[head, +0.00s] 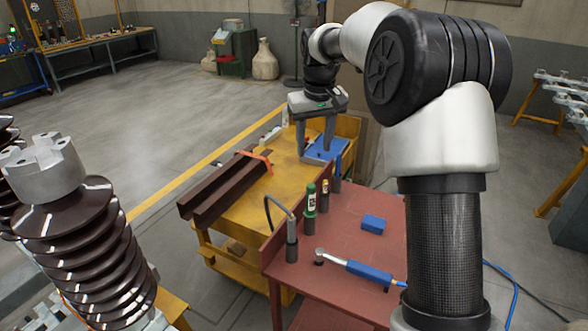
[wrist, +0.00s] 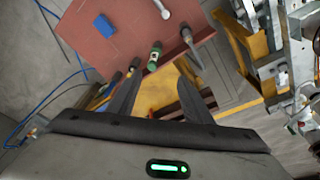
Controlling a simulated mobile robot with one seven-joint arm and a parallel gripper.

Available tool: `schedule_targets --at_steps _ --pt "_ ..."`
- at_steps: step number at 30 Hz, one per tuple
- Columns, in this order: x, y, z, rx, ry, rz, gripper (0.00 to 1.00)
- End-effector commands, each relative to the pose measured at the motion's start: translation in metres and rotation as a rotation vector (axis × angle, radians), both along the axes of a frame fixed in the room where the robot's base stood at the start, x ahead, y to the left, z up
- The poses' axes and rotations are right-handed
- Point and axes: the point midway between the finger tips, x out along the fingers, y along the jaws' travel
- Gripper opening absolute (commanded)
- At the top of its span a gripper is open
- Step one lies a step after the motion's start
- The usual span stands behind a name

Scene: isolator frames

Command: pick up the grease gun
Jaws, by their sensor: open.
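The grease gun looks to be the dark grey upright cylinder with a thin curved black hose (head: 291,245), standing at the left edge of the red table. In the wrist view it shows at the upper right of centre (wrist: 188,40), past the fingertips. My gripper (head: 315,155) is open and empty, pointing down above the yellow cart, behind the red table and apart from the grease gun. In the wrist view both fingers (wrist: 160,85) are spread with nothing between them.
A green bottle (head: 310,200) and a slim yellow-and-black bottle (head: 324,196) stand close behind the grease gun. A blue box (head: 374,223) and a blue-handled wrench (head: 357,269) lie on the red table (head: 345,235). Brown beams (head: 228,187) rest on the yellow cart.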

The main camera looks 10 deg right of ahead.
Motion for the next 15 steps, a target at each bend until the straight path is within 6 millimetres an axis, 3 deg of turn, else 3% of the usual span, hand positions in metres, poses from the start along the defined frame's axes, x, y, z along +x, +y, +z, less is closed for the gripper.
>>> schedule_targets --at_steps 1,6,15 --pt "0.018 -0.002 -0.024 0.011 0.022 0.002 0.46" --pt "0.052 -0.006 -0.071 0.032 0.054 0.004 0.46" --pt "0.065 -0.008 -0.114 0.042 0.069 0.002 0.46"
